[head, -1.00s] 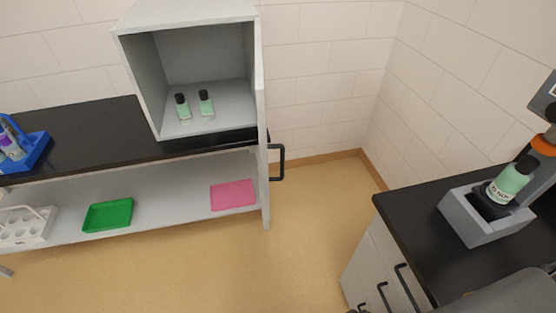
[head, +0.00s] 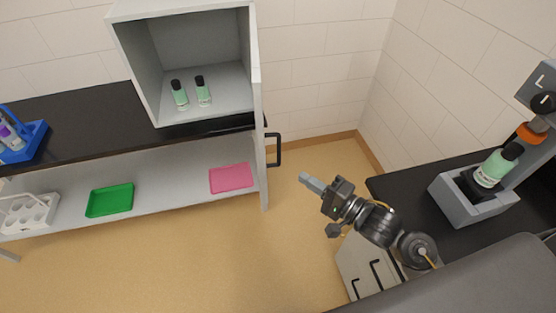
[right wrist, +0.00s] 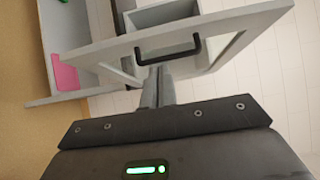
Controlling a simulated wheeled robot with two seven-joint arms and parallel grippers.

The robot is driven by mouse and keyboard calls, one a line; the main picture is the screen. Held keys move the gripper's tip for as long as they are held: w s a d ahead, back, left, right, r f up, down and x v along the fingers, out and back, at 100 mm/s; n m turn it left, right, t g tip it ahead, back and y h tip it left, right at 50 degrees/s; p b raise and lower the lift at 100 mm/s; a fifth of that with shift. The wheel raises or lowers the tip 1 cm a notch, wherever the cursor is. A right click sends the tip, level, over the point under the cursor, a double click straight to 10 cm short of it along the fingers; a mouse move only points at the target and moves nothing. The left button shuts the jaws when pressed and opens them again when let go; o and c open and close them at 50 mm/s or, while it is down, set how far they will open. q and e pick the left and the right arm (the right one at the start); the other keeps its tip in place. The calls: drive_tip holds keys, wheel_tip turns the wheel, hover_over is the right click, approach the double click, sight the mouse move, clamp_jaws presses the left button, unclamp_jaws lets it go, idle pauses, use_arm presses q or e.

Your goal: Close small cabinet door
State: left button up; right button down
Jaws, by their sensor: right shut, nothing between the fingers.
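The small grey cabinet (head: 190,8) stands on the black bench at upper left, its front open, with two green bottles (head: 190,92) inside. Its door (head: 258,110) stands open at the right side, seen nearly edge-on, with a black handle (head: 274,149) facing right. In the right wrist view the door (right wrist: 110,65) spans the top, with its handle (right wrist: 168,48) just beyond the fingertips. My right gripper (head: 310,183) is shut and empty, to the right of and below the handle in the head view. It shows in the right wrist view (right wrist: 157,85), apparently not touching the door. My left gripper is not in view.
A lower shelf holds a pink tray (head: 231,178), a green tray (head: 110,201) and a white rack (head: 28,213). A blue rack (head: 25,145) stands on the bench. At right, a counter (head: 400,190) bears a grey device (head: 470,207) holding a bottle. Open floor lies between.

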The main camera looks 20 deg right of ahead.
drive_tip(key=b+x, duration=0.5)
drive_tip(key=x, duration=0.5)
drive_tip(key=shift+a, duration=0.1)
